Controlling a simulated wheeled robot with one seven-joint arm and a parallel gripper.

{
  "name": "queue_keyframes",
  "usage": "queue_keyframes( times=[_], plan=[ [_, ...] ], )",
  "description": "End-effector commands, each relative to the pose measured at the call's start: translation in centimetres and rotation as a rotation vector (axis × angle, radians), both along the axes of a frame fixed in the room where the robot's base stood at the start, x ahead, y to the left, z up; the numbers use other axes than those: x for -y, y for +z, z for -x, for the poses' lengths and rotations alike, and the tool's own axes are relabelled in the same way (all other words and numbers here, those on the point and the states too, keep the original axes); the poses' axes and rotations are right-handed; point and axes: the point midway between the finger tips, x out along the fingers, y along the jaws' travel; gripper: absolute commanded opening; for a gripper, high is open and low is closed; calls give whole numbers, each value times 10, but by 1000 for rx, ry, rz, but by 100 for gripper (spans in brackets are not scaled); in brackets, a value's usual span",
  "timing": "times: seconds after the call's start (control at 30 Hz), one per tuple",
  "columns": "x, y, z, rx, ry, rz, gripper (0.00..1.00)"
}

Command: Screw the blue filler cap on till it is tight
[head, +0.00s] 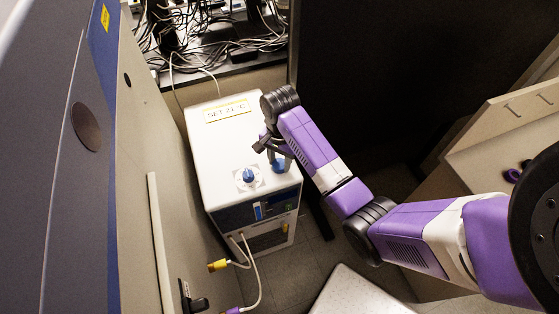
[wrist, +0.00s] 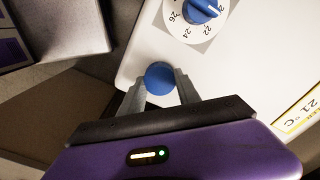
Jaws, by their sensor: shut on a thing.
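The blue filler cap (wrist: 160,78) is round and sits at the edge of the white top of the chiller box (wrist: 250,60). It also shows in the head view (head: 278,166), partly covered by my gripper. My gripper (wrist: 160,84) is shut on the cap, one finger on each side of it. In the head view my gripper (head: 276,152) reaches down onto the box top from the upper right. The filler neck and thread under the cap are hidden, so I cannot tell how far it is screwed on.
A blue dial knob (head: 248,175) on a numbered white plate stands close left of the cap. A yellow-edged label (head: 227,111) lies at the back of the box top. A grey cabinet (head: 150,150) stands close on the left. Cables with a yellow plug (head: 217,266) hang in front.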

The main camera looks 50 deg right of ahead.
Motion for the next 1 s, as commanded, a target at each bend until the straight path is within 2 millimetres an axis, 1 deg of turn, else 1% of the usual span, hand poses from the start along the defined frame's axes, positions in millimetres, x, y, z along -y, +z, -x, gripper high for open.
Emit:
queue_keyframes(
  times=[0.07,0.4,0.53,0.6,0.7,0.9,0.93,0.97,1.0],
  plan=[
    [-1,1,0,0,-67,1,0],
    [-1,2,0,1,-540,2,0],
    [0,3,1,2,-695,3,0],
    [0,3,1,2,-749,2,0],
    [0,3,1,2,-781,3,0],
    [1,4,1,3,-782,3,0],
    [1,4,1,3,-781,3,45],
    [1,4,1,3,-781,3,51],
    [1,3,1,3,-781,2,52]
  ],
)
